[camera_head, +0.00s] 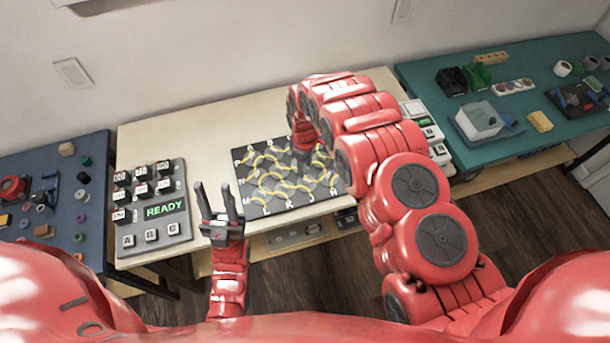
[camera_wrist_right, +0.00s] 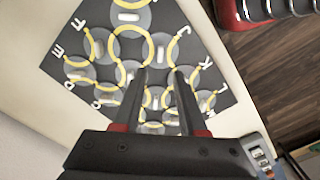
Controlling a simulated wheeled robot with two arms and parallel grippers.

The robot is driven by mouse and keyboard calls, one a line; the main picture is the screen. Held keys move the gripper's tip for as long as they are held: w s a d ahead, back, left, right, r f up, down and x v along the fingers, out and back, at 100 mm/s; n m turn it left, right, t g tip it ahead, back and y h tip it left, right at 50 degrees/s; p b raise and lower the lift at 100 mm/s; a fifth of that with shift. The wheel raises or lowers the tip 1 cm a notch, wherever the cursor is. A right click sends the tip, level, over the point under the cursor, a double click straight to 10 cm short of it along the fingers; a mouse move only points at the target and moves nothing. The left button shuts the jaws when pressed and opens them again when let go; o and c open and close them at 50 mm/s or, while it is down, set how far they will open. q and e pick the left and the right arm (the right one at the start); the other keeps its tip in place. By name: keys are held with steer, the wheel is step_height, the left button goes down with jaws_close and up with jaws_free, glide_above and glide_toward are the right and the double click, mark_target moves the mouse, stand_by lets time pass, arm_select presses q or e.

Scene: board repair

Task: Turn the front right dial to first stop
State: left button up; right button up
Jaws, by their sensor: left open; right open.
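A dark board (camera_head: 243,198) with grey discs, yellow arcs and white letters lies on the pale table. It fills much of the right wrist view (camera_wrist_right: 70,45), where the discs carry pale bars. My right arm covers the board's right part in the head view, so I cannot tell which disc is the front right dial or how it is set. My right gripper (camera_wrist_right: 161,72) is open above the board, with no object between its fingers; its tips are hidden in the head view. My left gripper (camera_head: 218,190) is open and empty, in front of the table and left of the board.
A grey panel (camera_head: 178,228) with keys and a green READY display stands on the table's left. A blue bench (camera_head: 90,155) with small parts is at far left. A teal bench (camera_head: 480,152) with bins and trays is at right. Bare table surrounds the board's left side.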

mark_target(305, 179)
steer(key=shift+f+p, duration=0.55)
steer(key=shift+f, duration=2.85)
jaws_close()
